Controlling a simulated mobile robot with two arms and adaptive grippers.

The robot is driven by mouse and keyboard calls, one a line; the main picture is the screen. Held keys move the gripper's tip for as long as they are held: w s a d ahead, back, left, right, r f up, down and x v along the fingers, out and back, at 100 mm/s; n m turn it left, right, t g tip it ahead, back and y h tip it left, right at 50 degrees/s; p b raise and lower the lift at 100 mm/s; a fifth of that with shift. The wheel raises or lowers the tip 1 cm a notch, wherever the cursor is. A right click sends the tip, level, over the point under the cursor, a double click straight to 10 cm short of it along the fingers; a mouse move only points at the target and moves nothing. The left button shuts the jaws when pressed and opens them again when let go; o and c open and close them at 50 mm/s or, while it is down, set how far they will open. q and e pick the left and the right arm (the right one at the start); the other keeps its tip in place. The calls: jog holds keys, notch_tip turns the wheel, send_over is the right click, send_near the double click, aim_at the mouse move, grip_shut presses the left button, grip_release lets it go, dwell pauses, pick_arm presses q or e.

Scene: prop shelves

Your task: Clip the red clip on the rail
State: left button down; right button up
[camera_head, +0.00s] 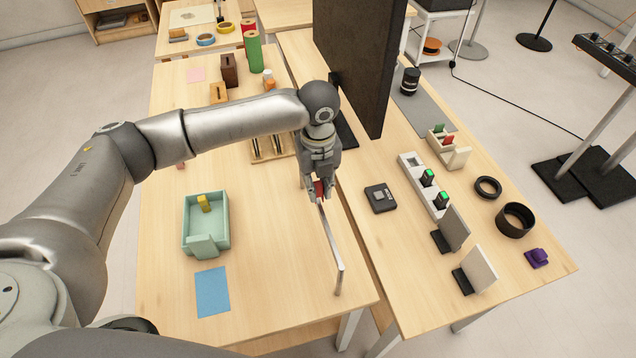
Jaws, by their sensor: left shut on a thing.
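My left gripper (319,191) is over the right side of the near wooden table, pointing down. It is shut on the red clip (320,188), which shows as a small red patch between the fingers. The metal rail (332,243) runs from under the gripper toward the table's front right, with an upright post at its near end. The clip is at the rail's far end; I cannot tell whether it touches the rail or sits around it. The fingers hide part of the clip and the rail's far end. My right gripper is not in view.
A mint-green tray (188,236) holding a yellow block (204,203) stands left of the rail, with a blue sheet (212,291) in front. A tall black panel (362,60) rises behind my gripper. The right table (420,280) holds several props. Bare wood lies between tray and rail.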

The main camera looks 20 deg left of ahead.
aim_at(318, 184)
pick_arm(q)
jog(key=shift+p, duration=0.45)
jog(key=shift+f+p, duration=0.55)
jog(key=shift+f, duration=0.8)
dwell(3.4)
jog(key=c, duration=1.3)
grip_release()
notch_tip(318, 184, up, 12)
jog(key=shift+f, duration=0.1)
